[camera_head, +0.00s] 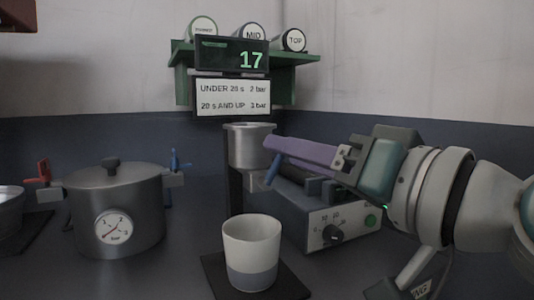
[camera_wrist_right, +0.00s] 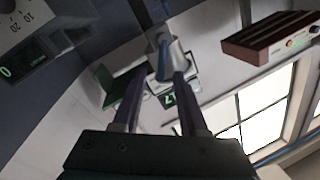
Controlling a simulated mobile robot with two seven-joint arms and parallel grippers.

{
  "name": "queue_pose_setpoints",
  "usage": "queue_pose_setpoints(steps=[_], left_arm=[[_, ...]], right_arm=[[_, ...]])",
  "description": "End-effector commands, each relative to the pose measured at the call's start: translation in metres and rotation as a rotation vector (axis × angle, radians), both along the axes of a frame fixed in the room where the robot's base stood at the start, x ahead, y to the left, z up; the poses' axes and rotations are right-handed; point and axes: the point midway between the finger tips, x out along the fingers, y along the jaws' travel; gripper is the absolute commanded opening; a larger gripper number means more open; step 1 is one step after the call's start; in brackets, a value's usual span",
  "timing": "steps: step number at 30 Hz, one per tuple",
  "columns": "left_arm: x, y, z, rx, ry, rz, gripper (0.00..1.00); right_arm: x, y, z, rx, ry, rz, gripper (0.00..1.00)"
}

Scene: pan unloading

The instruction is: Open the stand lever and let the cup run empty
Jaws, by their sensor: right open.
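A metal cup (camera_head: 250,146) sits high on a dark upright stand (camera_head: 235,185). My right gripper (camera_head: 270,150), with purple fingers, reaches in from the right, its tips beside the metal cup. In the right wrist view the gripper (camera_wrist_right: 158,85) is open, with a blue lever-like part (camera_wrist_right: 160,55) just ahead of and between the fingertips; contact cannot be told. A white cup with a grey lower band (camera_head: 252,245) stands upright below on a dark mat (camera_head: 290,284). My left gripper is not in view.
A lidded pot (camera_head: 115,200) with a dial gauge stands left. A grey box (camera_head: 322,228) with a knob and green button is behind the right arm. A display (camera_head: 231,54) reads 17 above a sign (camera_head: 232,98). A green shelf (camera_head: 300,60) holds several labelled containers.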

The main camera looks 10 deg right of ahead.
Motion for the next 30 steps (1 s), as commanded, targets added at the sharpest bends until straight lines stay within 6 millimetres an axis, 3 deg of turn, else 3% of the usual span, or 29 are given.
queue_pose_setpoints(steps=[5, 18, 30], left_arm=[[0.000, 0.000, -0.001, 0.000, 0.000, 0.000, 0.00], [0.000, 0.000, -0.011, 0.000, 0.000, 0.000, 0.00], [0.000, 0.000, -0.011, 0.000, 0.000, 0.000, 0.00]], right_arm=[[-0.009, -0.006, -0.002, -0.003, 0.001, -0.001, 0.42], [-0.078, -0.045, -0.006, -0.003, 0.001, -0.001, 0.42], [-0.086, -0.049, -0.004, 0.000, 0.000, 0.000, 0.42]])
